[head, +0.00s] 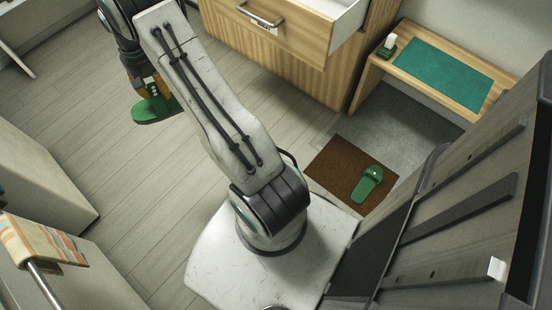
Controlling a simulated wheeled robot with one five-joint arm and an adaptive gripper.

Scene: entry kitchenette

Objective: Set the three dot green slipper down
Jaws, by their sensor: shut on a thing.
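A green slipper (155,109) is held by my gripper (153,88) at the upper left, over the wooden floor. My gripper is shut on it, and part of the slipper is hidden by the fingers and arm.
An open drawer (290,25) juts out at the top. A striped cloth (40,242) hangs at the lower left. The floor (110,160) at left is clear.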

